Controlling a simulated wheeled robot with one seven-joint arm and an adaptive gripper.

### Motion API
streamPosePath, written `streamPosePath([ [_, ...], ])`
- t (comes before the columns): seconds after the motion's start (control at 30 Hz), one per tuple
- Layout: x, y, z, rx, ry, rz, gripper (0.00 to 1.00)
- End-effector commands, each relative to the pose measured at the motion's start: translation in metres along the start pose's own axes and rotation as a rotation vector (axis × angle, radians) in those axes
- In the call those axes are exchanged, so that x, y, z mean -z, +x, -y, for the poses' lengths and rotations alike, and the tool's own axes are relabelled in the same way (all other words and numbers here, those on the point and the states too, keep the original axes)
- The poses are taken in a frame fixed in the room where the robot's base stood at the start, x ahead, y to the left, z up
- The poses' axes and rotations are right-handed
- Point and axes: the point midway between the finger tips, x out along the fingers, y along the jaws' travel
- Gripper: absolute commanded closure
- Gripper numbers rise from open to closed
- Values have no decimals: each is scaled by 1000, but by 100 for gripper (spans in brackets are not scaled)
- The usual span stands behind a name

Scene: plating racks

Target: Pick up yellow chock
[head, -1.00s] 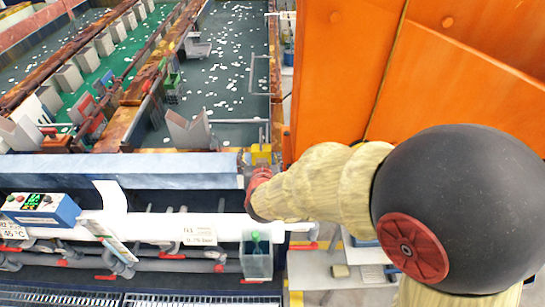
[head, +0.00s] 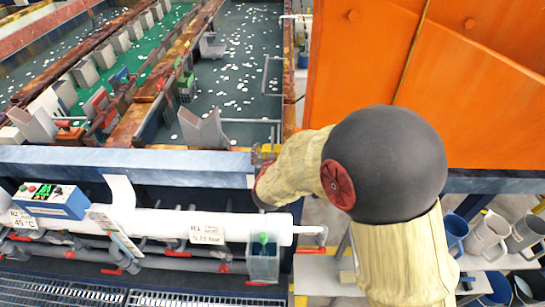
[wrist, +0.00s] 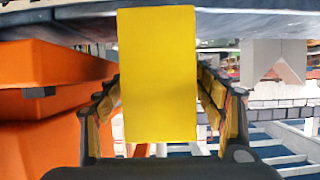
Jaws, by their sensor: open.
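The yellow chock (wrist: 158,75) is an upright yellow block in the middle of the wrist view, close up. Its top reaches the grey-blue ledge at the picture's top edge. My gripper (wrist: 161,105) is open, with one finger on each side of the chock. The left finger looks very near the chock's left face, and a narrow gap shows on the right. I cannot tell whether either finger touches it. In the head view my arm ends at the right end of the ledge, and the chock there is largely hidden behind my arm.
A long blue-grey ledge (head: 120,163) runs in front of the tanks, with a white pipe (head: 175,222) below it. A large orange cabinet (head: 365,70) stands close on the right. Several mugs (head: 487,236) sit on a shelf at lower right. A clear box (head: 264,262) hangs below the pipe.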

Motion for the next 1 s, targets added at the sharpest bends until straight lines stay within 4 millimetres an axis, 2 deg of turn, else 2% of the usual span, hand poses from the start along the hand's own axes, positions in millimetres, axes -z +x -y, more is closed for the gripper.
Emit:
streamPosePath([
  [0.23,1,1,0,0,0,0,31],
  [1.0,1,1,0,1,0,0,75],
])
